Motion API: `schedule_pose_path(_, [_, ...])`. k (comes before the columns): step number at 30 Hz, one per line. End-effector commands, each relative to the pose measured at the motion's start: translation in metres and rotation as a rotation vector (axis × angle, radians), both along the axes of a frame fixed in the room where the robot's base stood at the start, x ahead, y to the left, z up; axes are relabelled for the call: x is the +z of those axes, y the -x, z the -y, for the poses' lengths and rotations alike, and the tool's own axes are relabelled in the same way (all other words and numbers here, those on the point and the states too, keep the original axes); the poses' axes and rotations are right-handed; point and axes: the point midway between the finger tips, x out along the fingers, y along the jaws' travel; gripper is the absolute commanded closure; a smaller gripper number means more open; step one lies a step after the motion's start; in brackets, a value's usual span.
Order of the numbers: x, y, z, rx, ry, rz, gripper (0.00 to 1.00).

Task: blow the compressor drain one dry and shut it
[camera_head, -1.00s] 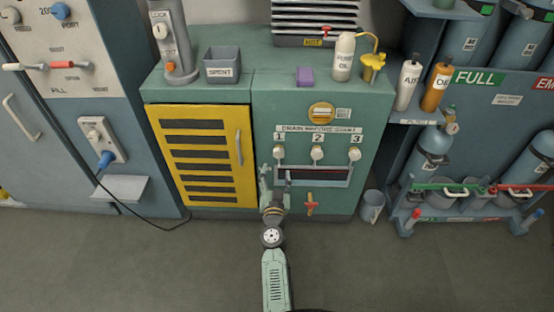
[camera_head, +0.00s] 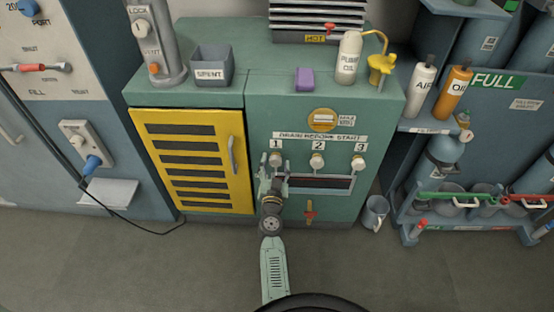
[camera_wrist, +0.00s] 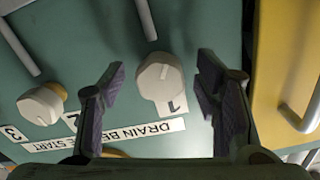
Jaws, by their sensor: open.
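The drain one knob (camera_head: 276,160) is a pale round knob under the number 1 on the green compressor front (camera_head: 350,115). In the wrist view the same drain one knob (camera_wrist: 159,82) is between my open fingers, with clear gaps on both sides; whether they reach level with it I cannot tell. My gripper (camera_head: 273,181) is open and just below the knob in the head view; it also shows in the wrist view (camera_wrist: 165,100). Drain knobs two (camera_head: 317,161) and three (camera_head: 358,163) are to the right. I see no spray at the drains.
A dark trough with a handle bar (camera_head: 320,182) runs below the knobs. A yellow louvred door (camera_head: 192,160) with a handle is to the left. A red-handled valve (camera_head: 310,213) sits below, and a grey mug (camera_head: 375,212) stands on the floor at right.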

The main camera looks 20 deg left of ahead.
Motion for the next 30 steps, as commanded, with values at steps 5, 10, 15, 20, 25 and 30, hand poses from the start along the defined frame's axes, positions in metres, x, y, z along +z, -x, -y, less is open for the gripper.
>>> schedule_pose_path(5, [0.0003,0.0002,-0.0005,0.000,-0.001,0.000,0.43])
schedule_pose_path(10, [0.0004,0.0000,-0.0004,0.000,0.000,0.000,0.45])
schedule_pose_path(15, [0.0004,0.0000,-0.0003,0.000,0.000,0.001,0.56])
schedule_pose_path(20, [0.0004,0.0000,-0.0002,0.000,0.000,0.001,0.67])
schedule_pose_path(25, [0.0004,0.0000,-0.0002,0.000,0.000,0.001,0.78])
schedule_pose_path(30, [0.0004,-0.0001,-0.0003,0.000,0.000,0.001,0.90])
